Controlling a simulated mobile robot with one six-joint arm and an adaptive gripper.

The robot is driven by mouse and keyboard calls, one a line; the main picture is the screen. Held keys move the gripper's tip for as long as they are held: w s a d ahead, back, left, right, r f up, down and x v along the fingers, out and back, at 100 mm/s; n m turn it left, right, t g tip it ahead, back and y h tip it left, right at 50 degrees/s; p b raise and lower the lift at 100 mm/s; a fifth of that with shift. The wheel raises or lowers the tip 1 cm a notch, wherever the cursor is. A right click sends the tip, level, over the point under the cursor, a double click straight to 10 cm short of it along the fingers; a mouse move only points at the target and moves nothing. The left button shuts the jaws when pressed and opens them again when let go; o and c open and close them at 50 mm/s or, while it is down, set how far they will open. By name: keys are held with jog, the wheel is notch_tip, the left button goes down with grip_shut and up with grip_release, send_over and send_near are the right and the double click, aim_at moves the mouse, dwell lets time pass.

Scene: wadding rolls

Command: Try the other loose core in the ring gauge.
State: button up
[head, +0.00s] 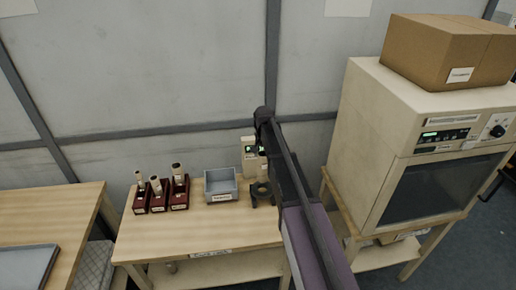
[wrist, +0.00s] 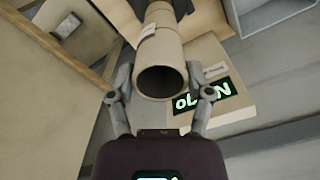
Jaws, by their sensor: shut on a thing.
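My gripper (wrist: 160,82) is shut on a tan cardboard core (wrist: 161,52) with a pale label on its side. The core's open near end faces the wrist camera, and a finger presses on each side. The black ring gauge (head: 262,196) sits on the wooden table, right of a grey bin. In the wrist view a dark part lies at the core's far end; I cannot tell whether the core is in the ring. In the head view my arm largely hides the gripper and core. A cream box with a green-lit display (wrist: 202,96) stands close beside the core.
Three dark red holders (head: 158,200) with upright rolls stand at the table's left. The grey bin (head: 221,196) is in the middle. A large oven (head: 420,150) with a cardboard box (head: 440,50) on top stands right. The table's front (head: 205,232) is clear.

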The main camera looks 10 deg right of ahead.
jog(key=shift+r+p, duration=2.45)
jog(key=shift+r, duration=0.15)
